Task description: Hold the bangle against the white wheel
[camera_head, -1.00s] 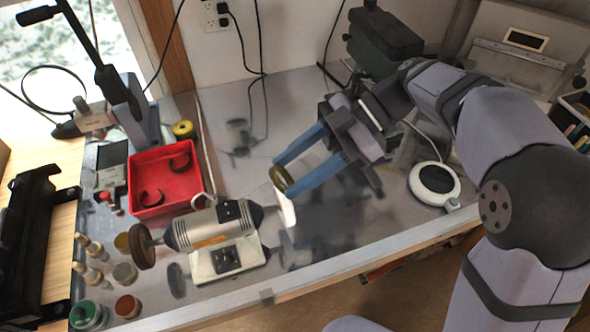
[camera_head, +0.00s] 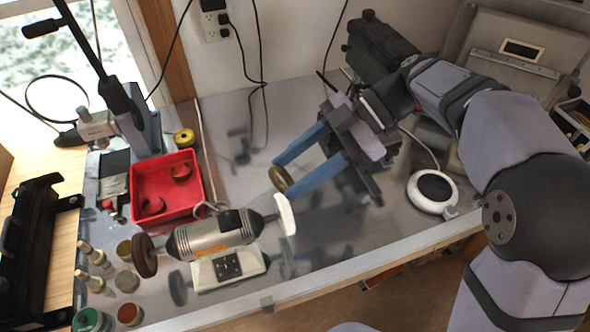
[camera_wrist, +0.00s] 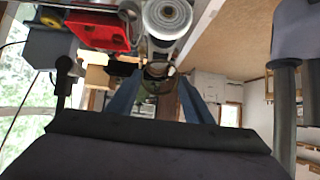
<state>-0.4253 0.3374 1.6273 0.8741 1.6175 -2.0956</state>
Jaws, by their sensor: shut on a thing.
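The bangle (camera_head: 279,179), a brass-coloured ring, is held between the two blue fingertips of my gripper (camera_head: 283,176). The jaws are shut on it. The white wheel (camera_head: 286,214) sits on the right end of the grey bench grinder's shaft (camera_head: 211,235). In the camera_head view the bangle appears just above the wheel's upper edge, with a small gap in the picture. In the wrist view the wheel (camera_wrist: 167,17) shows face-on at the top, and the bangle (camera_wrist: 158,70) shows below it between the fingers. I cannot tell the exact distance between them.
A brown wheel (camera_head: 145,255) is on the grinder's left end. A red tray (camera_head: 199,178) with dark curved pieces stands behind it. Small jars (camera_head: 129,312) stand at front left. A white round device (camera_head: 449,197) lies to the right. The bench between is mostly clear.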

